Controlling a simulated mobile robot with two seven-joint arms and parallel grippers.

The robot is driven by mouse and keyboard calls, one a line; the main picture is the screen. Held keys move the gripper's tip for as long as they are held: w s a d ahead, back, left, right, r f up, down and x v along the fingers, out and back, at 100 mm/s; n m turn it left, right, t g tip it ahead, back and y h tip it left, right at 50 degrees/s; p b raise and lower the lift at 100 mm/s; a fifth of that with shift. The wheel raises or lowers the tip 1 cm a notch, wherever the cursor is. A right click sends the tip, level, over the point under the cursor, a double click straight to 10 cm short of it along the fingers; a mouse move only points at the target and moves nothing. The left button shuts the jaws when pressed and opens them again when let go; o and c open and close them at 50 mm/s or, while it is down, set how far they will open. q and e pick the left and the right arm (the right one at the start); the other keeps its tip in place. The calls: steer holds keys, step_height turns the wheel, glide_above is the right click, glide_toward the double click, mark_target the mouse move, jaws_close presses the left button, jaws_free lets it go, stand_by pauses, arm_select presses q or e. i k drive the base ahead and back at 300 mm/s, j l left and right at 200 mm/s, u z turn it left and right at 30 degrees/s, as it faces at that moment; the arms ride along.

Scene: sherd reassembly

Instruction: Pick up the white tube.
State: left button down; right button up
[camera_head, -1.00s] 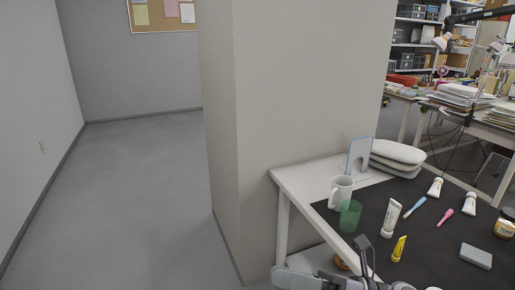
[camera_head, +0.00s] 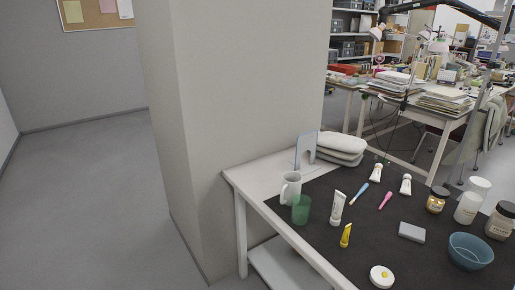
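A large white tube (camera_head: 337,208) stands upright or nearly so on the black mat (camera_head: 310,262), to the right of a green translucent cup (camera_head: 301,209). Two smaller white tubes are farther back on the mat, one on the left (camera_head: 376,173) and one on the right (camera_head: 406,185). A yellow tube (camera_head: 346,236) is just in front of the large white tube. Neither of my grippers shows in the head view now.
A grey block (camera_head: 411,232), a blue bowl (camera_head: 470,251), a round white lidded item (camera_head: 381,276) and several jars are to the right and front. A pillar (camera_head: 235,90) stands behind the table; the floor at left is clear.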

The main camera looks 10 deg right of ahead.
mark_target(340, 198)
steer(key=z, duration=1.35)
